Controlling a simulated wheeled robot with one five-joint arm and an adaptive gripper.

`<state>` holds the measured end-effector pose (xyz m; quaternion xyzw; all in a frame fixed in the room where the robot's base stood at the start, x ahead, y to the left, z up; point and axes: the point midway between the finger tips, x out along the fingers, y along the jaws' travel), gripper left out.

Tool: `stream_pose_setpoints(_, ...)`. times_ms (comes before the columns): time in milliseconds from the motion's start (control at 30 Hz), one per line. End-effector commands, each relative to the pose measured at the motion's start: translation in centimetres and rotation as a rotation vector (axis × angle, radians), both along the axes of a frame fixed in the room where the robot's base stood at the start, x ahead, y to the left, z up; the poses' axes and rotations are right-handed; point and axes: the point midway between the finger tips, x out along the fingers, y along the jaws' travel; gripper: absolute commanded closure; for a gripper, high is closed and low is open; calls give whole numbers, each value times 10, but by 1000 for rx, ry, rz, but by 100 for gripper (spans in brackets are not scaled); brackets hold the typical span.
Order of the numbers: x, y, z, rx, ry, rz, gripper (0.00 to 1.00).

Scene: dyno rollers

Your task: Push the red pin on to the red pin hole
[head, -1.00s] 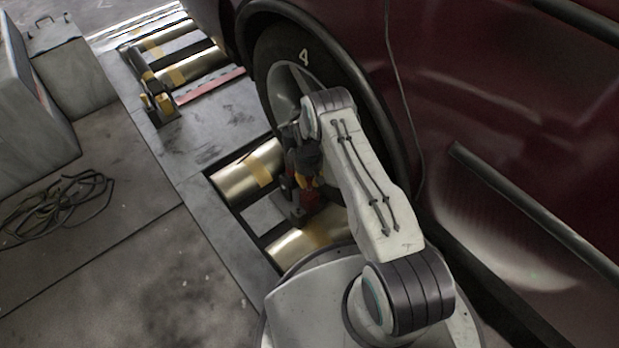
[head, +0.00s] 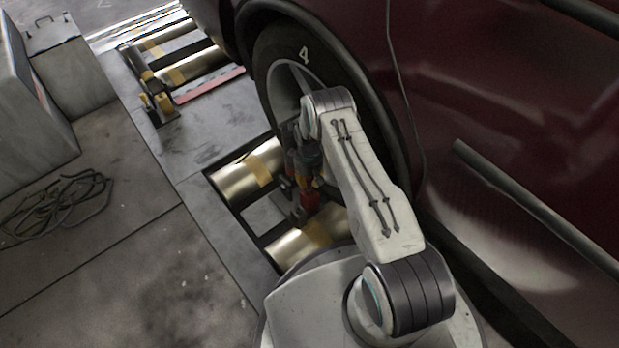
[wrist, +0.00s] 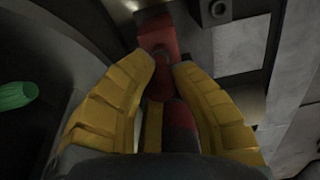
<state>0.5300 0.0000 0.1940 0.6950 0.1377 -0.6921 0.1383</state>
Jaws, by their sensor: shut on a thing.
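My gripper (wrist: 164,72) has yellow fingers closed around a red pin (wrist: 179,122) in the wrist view. The pin's far end is partly hidden between the fingertips. A red block (wrist: 158,36) lies just beyond the fingertips, in line with them; I cannot make out its hole or whether the pin touches it. In the head view the red block (head: 311,199) shows between the rollers, just below my gripper (head: 307,184). The pin is not clear there.
Brass rollers (head: 247,172) lie beside the red block, under the car wheel (head: 274,62). The dark red car (head: 500,120) closes off the right side. A green object (wrist: 17,95) shows at left in the wrist view. The floor at left holds a coiled cable (head: 60,205).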

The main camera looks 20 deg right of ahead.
Motion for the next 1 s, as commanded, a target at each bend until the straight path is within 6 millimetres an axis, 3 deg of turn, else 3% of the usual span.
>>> stream_pose_setpoints(633,0,0,-8,0,0,0,100)
stream_pose_setpoints(667,0,0,-7,0,0,0,77)
stream_pose_setpoints(900,0,0,-7,0,0,0,56)
stream_pose_setpoints(1000,0,0,-7,0,0,0,55)
